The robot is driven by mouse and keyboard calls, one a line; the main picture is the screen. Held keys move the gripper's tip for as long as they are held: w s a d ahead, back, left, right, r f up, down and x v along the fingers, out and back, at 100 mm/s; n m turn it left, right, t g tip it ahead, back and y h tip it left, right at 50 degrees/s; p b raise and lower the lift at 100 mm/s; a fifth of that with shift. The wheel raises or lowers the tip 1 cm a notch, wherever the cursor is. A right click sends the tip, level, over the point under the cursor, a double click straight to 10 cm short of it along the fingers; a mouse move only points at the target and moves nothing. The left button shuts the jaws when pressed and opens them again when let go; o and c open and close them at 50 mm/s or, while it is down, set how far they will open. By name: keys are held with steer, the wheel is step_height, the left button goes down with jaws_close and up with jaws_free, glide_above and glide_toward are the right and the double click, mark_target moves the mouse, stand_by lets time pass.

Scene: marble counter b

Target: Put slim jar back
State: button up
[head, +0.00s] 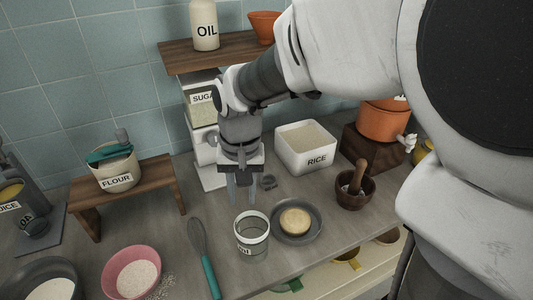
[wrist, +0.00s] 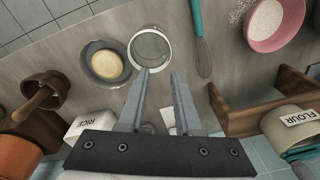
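A clear glass jar with a pale band and partly readable dark lettering (head: 252,245) stands upright on the counter near its front, and it seems to be the slim jar. It looks open-topped; its round rim also shows in the wrist view (wrist: 149,47), just beyond my fingertips. My gripper (head: 242,198) points down behind the jar, apart from it. Its two fingers are spread with nothing between them, as the wrist view (wrist: 158,74) also shows.
A grey plate with a round bun (head: 295,222) sits close right of the jar. A whisk (head: 206,262) lies to its left. Behind are the rice bin (head: 305,148), sugar dispenser (head: 201,105) and a wooden shelf (head: 220,56). A mortar (head: 354,190) stands right; a flour stand (head: 130,190) left.

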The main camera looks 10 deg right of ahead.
steer(key=s+d+r+n+t, duration=0.1)
steer(key=s+d+r+t, duration=0.4)
steer(key=s+d+r, duration=0.3)
steer(key=s+d, duration=0.4)
steer(key=shift+r, duration=0.4)
